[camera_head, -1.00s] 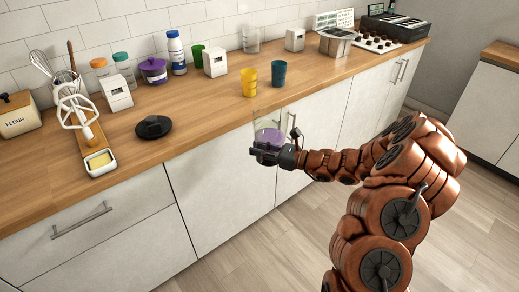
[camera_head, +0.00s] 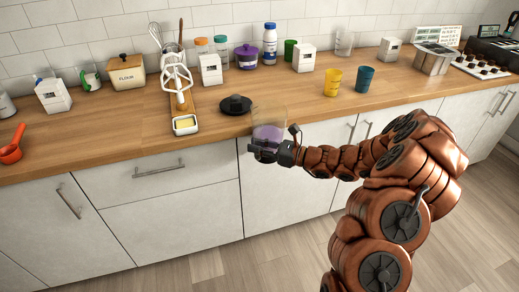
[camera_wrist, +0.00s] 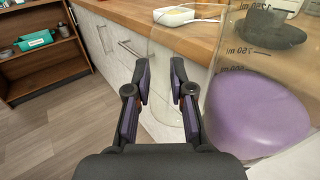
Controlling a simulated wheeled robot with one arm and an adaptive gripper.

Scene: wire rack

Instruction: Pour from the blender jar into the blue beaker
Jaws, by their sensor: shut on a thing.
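The blender jar (camera_head: 268,131) is clear, with purple contents in its lower part and black volume marks. My gripper (camera_head: 266,151) is shut on it and holds it in front of the counter's front edge, off the counter. In the wrist view the jar (camera_wrist: 258,105) fills the right side, and the fingers of my gripper (camera_wrist: 161,88) are at its clear handle. The jar looks about upright. The blue beaker (camera_head: 363,78) stands upright on the counter to the right of the jar. Its inside is too small to tell.
A yellow cup (camera_head: 333,82) stands just left of the blue beaker. A black lid (camera_head: 236,105) lies on the counter behind the jar. A whisk-type mixer and butter dish (camera_head: 185,125) are to the left. The counter front between jar and cups (camera_head: 300,112) is clear.

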